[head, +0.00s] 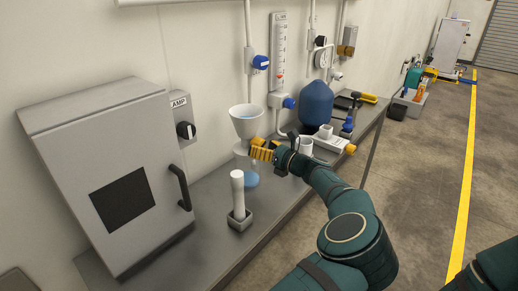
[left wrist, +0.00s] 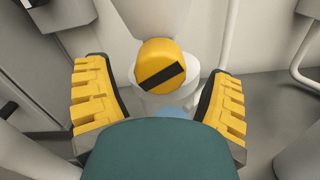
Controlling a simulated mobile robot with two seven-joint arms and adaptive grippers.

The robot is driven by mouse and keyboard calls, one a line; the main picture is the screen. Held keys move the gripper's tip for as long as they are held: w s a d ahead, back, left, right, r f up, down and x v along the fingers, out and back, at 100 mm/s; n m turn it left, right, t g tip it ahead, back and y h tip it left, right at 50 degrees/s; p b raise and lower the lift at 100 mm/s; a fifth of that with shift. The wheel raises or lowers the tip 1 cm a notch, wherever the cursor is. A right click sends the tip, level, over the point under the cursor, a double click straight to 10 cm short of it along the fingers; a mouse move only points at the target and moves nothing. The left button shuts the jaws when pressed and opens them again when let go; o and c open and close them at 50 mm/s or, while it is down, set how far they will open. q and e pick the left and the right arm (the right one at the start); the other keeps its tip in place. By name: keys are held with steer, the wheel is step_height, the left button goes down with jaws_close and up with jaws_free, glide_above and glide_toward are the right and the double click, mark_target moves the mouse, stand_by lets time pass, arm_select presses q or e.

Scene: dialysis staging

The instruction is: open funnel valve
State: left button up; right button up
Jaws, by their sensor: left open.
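The white funnel (head: 246,121) stands by the wall above the grey bench, with pale blue liquid in its top. Its valve has a round yellow knob (left wrist: 162,66) with a black bar, seen in the left wrist view; the bar runs slantwise, rising to the right. In the head view the knob is hidden behind my gripper. My left gripper (left wrist: 160,98) is open, its yellow fingers on either side of the knob and apart from it. In the head view the left gripper (head: 262,150) is just below the funnel cone. My right gripper is not in view.
A grey cabinet (head: 105,170) with a black handle stands left. On the bench (head: 200,205) are a white cylinder in a grey holder (head: 239,220), a blue jug (head: 316,104) and a white tray (head: 328,143). A blue-knobbed wall valve (head: 260,62) is above. Open floor lies right.

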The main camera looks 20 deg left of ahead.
arm_select(q)
steer(key=shift+w+a, duration=0.25)
steer(key=shift+a, duration=0.45)
steer(key=shift+c, duration=0.3)
steer(key=c, duration=1.1)
steer(key=shift+n, duration=2.8)
steer(key=shift+c, duration=0.2)
steer(key=o, duration=1.2)
steer(key=shift+d, duration=0.1)
steer(key=v, duration=1.2)
